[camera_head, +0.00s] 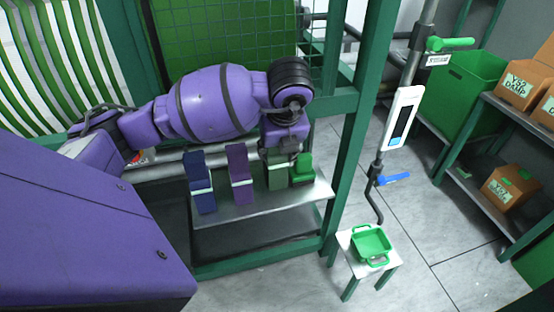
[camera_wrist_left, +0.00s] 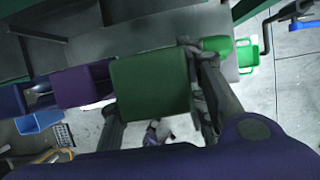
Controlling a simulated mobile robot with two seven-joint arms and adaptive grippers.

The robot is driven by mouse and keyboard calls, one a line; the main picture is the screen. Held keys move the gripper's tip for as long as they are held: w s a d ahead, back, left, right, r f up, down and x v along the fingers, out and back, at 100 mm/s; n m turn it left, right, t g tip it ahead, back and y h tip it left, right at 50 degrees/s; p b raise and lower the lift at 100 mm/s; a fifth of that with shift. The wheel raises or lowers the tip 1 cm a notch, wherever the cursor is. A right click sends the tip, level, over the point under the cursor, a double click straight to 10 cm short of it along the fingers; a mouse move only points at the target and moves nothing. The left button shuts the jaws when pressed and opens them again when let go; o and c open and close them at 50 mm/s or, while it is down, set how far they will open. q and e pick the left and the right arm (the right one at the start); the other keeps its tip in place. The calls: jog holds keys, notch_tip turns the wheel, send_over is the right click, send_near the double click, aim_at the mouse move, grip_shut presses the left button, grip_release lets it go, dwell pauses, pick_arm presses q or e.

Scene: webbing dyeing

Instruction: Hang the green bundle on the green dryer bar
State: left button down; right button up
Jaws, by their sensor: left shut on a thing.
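The green bundle (camera_head: 278,172) is a dull green upright block with a pale band, at the right of the row on a grey metal shelf (camera_head: 240,212). My left gripper (camera_head: 282,148) is over its top, shut on it. In the left wrist view the green bundle (camera_wrist_left: 150,86) fills the space between the two fingers of my left gripper (camera_wrist_left: 155,108). I cannot tell whether its bottom touches the shelf. A brighter green object (camera_head: 303,170) is just right of it. I cannot pick out the green dryer bar with certainty.
A dark blue bundle (camera_head: 202,185) and a purple bundle (camera_head: 240,175) stand left of the green one. A green frame post (camera_head: 352,150) rises at the right. Beyond it are a small stool with a green tray (camera_head: 371,244) and open floor.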

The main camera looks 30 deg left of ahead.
pick_arm(q)
jog(key=shift+w+a+f, duration=0.2)
jog(key=shift+w+f, duration=0.15)
jog(key=shift+f, duration=0.1)
jog(key=shift+w+f, duration=0.1)
jog(key=shift+f, duration=1.7)
jog(key=c, duration=1.2)
grip_release()
jog(key=shift+o, duration=0.5)
jog(key=shift+r, duration=0.1)
